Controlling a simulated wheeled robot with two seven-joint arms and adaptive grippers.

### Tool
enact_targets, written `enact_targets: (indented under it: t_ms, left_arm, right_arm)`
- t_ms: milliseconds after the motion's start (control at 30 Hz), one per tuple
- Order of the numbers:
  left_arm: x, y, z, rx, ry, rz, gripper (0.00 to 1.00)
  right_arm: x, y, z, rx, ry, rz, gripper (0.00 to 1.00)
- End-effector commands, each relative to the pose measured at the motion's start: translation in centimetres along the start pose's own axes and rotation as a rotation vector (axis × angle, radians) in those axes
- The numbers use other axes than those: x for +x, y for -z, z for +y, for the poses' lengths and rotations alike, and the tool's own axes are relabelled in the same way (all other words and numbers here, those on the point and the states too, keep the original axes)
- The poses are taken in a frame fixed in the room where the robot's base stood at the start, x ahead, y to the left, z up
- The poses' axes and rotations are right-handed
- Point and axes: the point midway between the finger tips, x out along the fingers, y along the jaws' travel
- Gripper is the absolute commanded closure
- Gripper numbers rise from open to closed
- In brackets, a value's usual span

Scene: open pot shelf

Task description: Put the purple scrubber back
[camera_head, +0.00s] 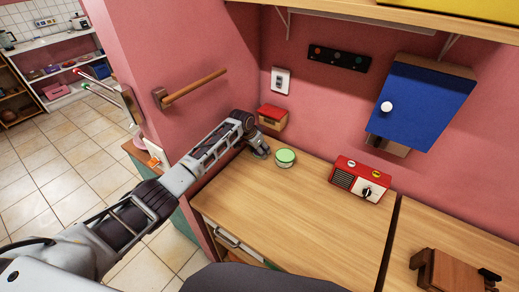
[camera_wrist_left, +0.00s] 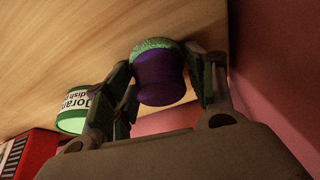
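The purple scrubber (camera_wrist_left: 160,80), with a green scouring end, is between the fingers of my left gripper (camera_wrist_left: 162,75) in the left wrist view. Both fingers appear to touch its sides, and its green end points away from the palm. In the head view my left gripper (camera_head: 260,150) is low over the back left corner of the wooden counter (camera_head: 290,205), and the scrubber is hidden there. I cannot tell whether the scrubber touches the counter. My right gripper is not in view.
A green-lidded tin (camera_head: 285,159) stands just right of my left gripper. A red radio (camera_head: 361,179) is further right, and a small red box (camera_head: 272,117) is behind. A wooden bar (camera_head: 193,87) juts from the pink wall. The counter's front middle is clear.

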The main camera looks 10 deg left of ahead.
Motion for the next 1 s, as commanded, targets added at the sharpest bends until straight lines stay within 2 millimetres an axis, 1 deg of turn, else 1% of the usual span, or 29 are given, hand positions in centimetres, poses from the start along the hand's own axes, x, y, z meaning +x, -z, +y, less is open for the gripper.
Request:
enact_targets:
  t_ms: [33, 100, 433, 633, 767, 1000]
  left_arm:
    - [0.0, 0.0, 0.0, 0.000, 0.000, 0.000, 0.34]
    - [0.0, 0.0, 0.0, 0.000, 0.000, 0.000, 0.27]
    - [0.0, 0.0, 0.0, 0.000, 0.000, 0.000, 0.27]
    - [-0.6, 0.1, 0.0, 0.000, 0.000, 0.001, 0.27]
    - [-1.3, 0.1, -0.1, -0.001, 0.000, 0.000, 0.27]
    - [-3.3, 0.1, -0.1, 0.001, 0.001, 0.001, 0.27]
  right_arm:
    - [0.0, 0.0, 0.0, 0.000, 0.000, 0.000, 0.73]
    - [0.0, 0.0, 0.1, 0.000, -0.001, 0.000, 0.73]
    - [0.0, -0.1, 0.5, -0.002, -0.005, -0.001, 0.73]
    - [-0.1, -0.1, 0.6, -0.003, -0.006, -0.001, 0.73]
    - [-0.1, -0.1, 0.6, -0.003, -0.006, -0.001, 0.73]
    - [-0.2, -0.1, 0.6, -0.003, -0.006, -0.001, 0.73]
